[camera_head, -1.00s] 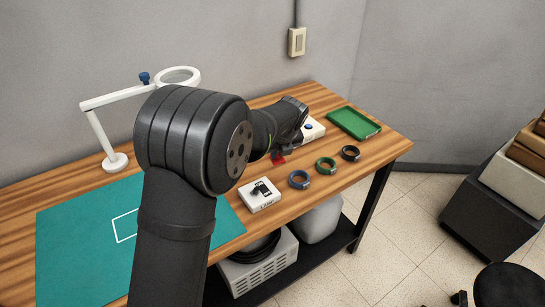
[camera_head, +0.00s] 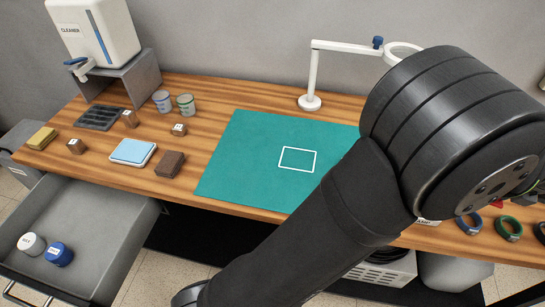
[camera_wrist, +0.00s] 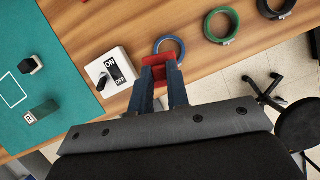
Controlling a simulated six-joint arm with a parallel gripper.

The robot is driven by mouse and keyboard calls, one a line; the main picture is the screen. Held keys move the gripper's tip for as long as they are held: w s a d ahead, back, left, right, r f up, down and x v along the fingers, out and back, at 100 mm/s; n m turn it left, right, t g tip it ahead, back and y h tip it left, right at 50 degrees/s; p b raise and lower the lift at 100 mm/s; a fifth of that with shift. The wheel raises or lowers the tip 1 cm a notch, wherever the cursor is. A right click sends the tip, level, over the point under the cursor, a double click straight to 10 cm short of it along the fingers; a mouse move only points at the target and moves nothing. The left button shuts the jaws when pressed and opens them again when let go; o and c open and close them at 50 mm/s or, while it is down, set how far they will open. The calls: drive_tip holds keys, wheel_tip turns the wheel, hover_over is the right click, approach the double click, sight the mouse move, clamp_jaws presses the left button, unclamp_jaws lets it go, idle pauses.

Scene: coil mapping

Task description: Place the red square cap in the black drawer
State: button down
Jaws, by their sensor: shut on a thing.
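In the wrist view my gripper (camera_wrist: 163,78) is shut on the red square cap (camera_wrist: 158,61), with the cap between its fingertips. It is over the wooden table near a blue ring. In the head view only a small bit of red (camera_head: 497,204) shows beside my arm, which hides most of the gripper. An open drawer (camera_head: 120,215) is at the lower left of the head view, below the table's front edge. Its inside looks grey. A white round cap (camera_head: 32,245) and a blue round cap (camera_head: 59,254) lie in its front part; the rest is bare.
A green mat (camera_head: 240,160) covers the table's middle. Wooden blocks, a blue pad (camera_head: 132,151), a black tray (camera_head: 100,118) and a cleaner dispenser (camera_head: 95,30) stand at left. An on/off switch box (camera_wrist: 114,72), blue ring (camera_wrist: 169,47) and green ring (camera_wrist: 222,24) lie near my gripper.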

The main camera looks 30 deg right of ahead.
drive_tip(key=r, duration=0.2)
drive_tip(key=shift+w+r, duration=0.25)
drive_tip(key=shift+r, duration=0.15)
drive_tip(key=w+a+n+t+y, duration=0.1)
drive_tip(key=w+a+n, duration=0.15)
drive_tip(key=w, duration=0.95)
drive_tip(key=w+a+n+y, duration=0.15)
drive_tip(key=w+n, duration=0.25)
drive_tip(key=w, duration=0.9)
drive_tip(key=w+a+n+t+y, duration=0.1)
drive_tip(key=w+a+n, duration=0.25)
drive_tip(key=w, duration=0.85)
drive_tip(key=w+a+n+g+y, duration=0.1)
drive_tip(key=w+a+n+y, duration=0.3)
drive_tip(key=w+a+n, duration=1.45)
drive_tip(key=w+a+m+g, duration=0.1)
drive_tip(key=w+a+m, duration=0.1)
drive_tip(key=w+a, duration=0.55)
drive_tip(key=w+a+m+g, duration=0.15)
drive_tip(key=w+a, duration=0.25)
drive_tip(key=a, duration=0.7)
drive_tip(key=n+g, duration=0.4)
drive_tip(key=n, duration=1)
hover_over(109, 239)
drive_tip(key=w+d, duration=0.1)
drive_tip(key=shift+h, duration=0.25)
wheel_tip(109, 239, down, 33)
drive_tip(key=shift+w+r, duration=0.1)
drive_tip(key=shift+r, duration=0.05)
